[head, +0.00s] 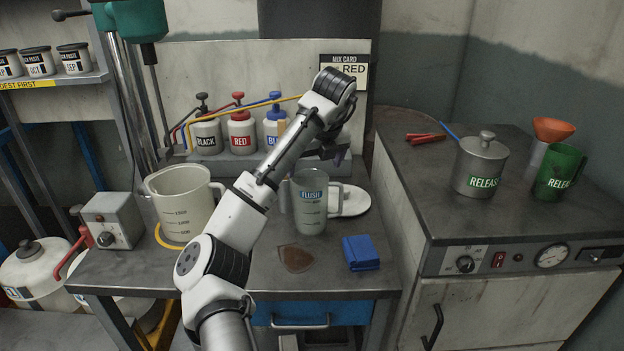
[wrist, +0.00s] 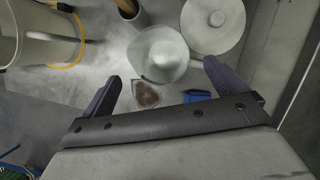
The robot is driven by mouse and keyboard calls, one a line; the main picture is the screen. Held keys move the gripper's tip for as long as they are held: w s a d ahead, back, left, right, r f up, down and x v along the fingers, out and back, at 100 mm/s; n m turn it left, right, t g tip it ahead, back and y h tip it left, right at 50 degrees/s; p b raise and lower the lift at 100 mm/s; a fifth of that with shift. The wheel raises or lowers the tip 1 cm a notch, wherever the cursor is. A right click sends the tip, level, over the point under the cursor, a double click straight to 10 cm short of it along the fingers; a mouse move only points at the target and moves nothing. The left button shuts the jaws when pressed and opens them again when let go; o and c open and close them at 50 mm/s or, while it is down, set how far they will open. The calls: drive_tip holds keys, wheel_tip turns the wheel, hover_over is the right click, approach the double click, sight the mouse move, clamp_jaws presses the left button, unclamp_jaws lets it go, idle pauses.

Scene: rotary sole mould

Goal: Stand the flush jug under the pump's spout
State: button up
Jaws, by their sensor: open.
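The flush jug (head: 310,212) is a grey translucent jug with a FLUSH label. It stands upright on the metal bench, and in the wrist view it shows from above (wrist: 160,50) with its handle to the right. My gripper (head: 335,155) is open and empty above and behind the jug in the head view. In the wrist view its two dark fingers (wrist: 163,86) are spread, with the jug beyond them. Pump-topped bottles marked BLACK (head: 206,135), RED (head: 241,132) and BLUE (head: 275,128) stand at the back with coloured tubes. I cannot tell which spout is meant.
A large mixing pail (head: 180,205) stands left of the jug on a yellow ring. A brown patch (head: 295,258) and a blue cloth (head: 360,252) lie in front. A white drum (head: 35,270) stands at lower left.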

drive_tip(key=shift+v, duration=1.65)
